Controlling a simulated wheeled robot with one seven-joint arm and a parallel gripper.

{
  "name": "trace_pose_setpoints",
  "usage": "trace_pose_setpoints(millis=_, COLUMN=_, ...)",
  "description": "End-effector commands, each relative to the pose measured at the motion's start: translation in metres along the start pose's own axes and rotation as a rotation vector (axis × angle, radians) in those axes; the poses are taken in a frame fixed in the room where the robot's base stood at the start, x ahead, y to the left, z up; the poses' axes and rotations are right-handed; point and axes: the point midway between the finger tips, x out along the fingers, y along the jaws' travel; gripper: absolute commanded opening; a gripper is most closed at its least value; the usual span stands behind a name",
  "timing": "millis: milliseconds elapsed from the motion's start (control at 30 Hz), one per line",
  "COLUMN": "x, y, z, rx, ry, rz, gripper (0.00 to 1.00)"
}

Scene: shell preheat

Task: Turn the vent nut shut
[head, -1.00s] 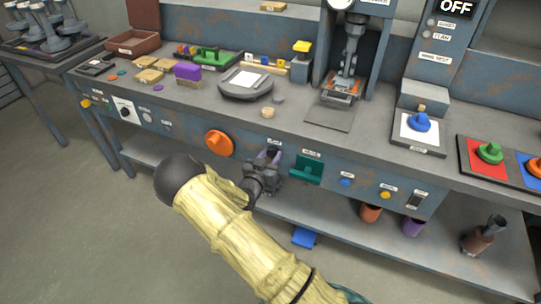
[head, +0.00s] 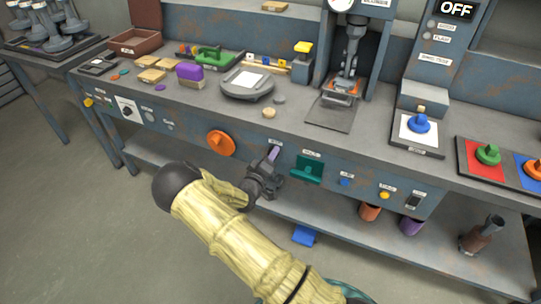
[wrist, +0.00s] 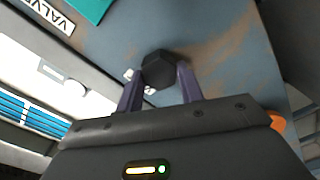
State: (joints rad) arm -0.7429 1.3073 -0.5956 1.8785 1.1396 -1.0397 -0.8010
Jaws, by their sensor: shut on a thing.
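The vent nut (wrist: 158,68) is a dark hexagonal nut on the worn blue-grey front panel (wrist: 215,50) in the wrist view. My gripper (wrist: 160,78) has its two purple fingers on either side of the nut, shut on it. In the head view my gripper (head: 273,157) is at the bench's front panel, between the orange knob and the green valve part, and hides the nut there. The gripper looks tilted in the head view.
An orange round knob (head: 221,143) is left of my gripper. A green valve part (head: 307,169) is close on the right, with a blue knob (head: 346,182) and a yellow button (head: 384,195) further along. A lower shelf (head: 330,228) runs beneath.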

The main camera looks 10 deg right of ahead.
Motion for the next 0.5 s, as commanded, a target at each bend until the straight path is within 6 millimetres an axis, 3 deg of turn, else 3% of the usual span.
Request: trace_pose_setpoints(millis=500, x=-0.0018, y=-0.0033, z=-0.0006, rx=-0.285, ry=0.002, rz=-0.005, gripper=0.14)
